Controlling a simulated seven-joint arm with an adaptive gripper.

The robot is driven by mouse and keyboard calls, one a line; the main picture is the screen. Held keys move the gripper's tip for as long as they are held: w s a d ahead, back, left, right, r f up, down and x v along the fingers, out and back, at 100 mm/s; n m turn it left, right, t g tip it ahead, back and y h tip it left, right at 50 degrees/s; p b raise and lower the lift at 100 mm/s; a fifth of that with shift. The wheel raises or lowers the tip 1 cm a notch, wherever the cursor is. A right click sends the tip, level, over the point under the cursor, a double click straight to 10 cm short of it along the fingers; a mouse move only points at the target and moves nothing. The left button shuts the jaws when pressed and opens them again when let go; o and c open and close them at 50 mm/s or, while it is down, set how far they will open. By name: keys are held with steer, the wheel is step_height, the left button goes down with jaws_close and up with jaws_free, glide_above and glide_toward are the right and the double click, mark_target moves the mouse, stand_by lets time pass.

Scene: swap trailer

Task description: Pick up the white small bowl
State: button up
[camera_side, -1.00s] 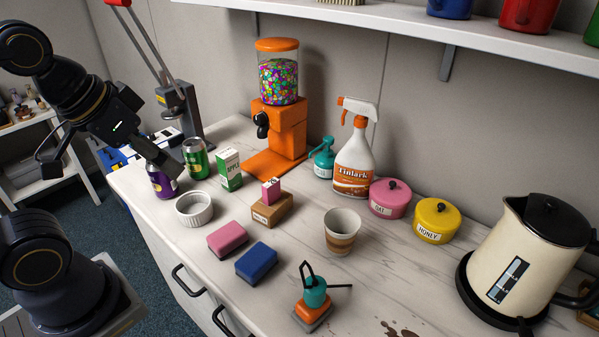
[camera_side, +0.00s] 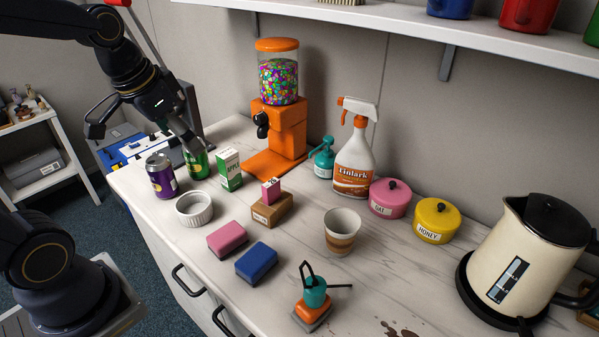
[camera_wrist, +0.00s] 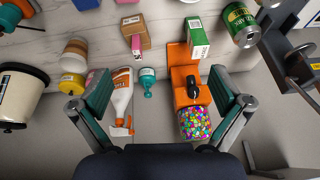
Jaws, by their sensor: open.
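The white small bowl (camera_side: 194,209) is a ribbed ramekin. It stands upright and looks empty on the counter, in front of the purple can and the green can in the side view. I cannot make it out in the wrist view. My gripper (camera_side: 192,146) is up behind and above the bowl, close to the top of the green can; whether it touches the can is unclear. In the wrist view my gripper (camera_wrist: 164,98) has its two fingers wide apart with nothing held between them.
A purple can (camera_side: 161,177), a green can (camera_side: 196,161) and an apple carton (camera_side: 229,169) stand close behind the bowl. A pink sponge (camera_side: 227,238) and blue sponge (camera_side: 257,263) lie to its right. The orange candy dispenser (camera_side: 280,125) is tall. Bare counter lies around the bowl's front.

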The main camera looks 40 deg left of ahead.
steer(key=w+a+f+n+g, duration=0.2)
steer(key=a+f, duration=0.3)
steer(key=a, duration=0.1)
glide_toward(194, 205)
steer(key=shift+d+f+n+g, duration=0.2)
steer(key=shift+d+f, duration=0.1)
steer(key=shift+d, duration=0.25)
steer(key=shift+d+f+n+g, duration=0.2)
steer(key=shift+d+f, duration=0.1)
steer(key=shift+d, duration=0.3)
steer(key=f, duration=0.6)
steer(key=shift+w+d, duration=0.1)
steer(key=shift+w, duration=0.2)
steer(key=c, duration=1)
